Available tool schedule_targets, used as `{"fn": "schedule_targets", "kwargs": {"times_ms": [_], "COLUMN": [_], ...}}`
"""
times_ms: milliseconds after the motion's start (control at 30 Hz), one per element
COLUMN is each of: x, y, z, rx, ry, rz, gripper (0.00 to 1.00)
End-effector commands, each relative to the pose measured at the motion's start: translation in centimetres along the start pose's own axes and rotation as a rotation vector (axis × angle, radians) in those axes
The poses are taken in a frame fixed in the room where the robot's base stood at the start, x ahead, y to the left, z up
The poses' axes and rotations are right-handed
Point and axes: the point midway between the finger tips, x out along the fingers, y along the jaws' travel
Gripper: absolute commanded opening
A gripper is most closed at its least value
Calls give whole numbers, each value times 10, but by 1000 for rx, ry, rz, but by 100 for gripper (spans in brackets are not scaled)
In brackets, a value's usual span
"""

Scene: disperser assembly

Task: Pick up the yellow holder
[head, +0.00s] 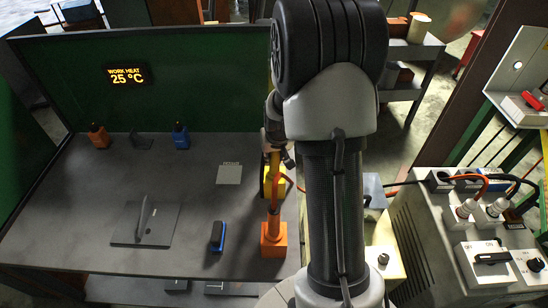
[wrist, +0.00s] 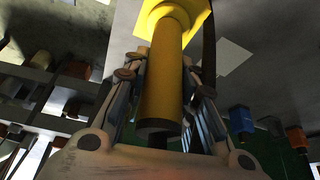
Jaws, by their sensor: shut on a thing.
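The yellow holder (wrist: 164,88) fills the middle of the wrist view, with its round shaft between the fingers and its wider yellow base (wrist: 190,14) beyond. My gripper (wrist: 161,68) is shut on the shaft. In the head view, the yellow holder (head: 277,184) shows near the right edge of the worktable, partly hidden by my gripper (head: 275,150) and the orange holder in front. I cannot tell whether its base touches the table.
An orange holder (head: 273,236) stands close in front on the worktable (head: 80,210). A blue-and-black piece (head: 217,236) and a grey plate with a fin (head: 145,228) lie left. Small orange (head: 98,137) and blue (head: 181,138) items stand near the green back panel (head: 200,85).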

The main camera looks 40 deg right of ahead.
Motion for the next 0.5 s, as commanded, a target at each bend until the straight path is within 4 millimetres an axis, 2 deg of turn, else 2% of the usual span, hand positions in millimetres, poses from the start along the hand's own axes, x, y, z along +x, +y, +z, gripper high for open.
{"fn": "schedule_targets", "kwargs": {"times_ms": [267, 500], "x": [-31, -86], "y": [0, 0], "z": [-15, -38], "rx": [0, 0], "ry": [7, 9], "rz": [0, 1], "gripper": [2, 2]}}
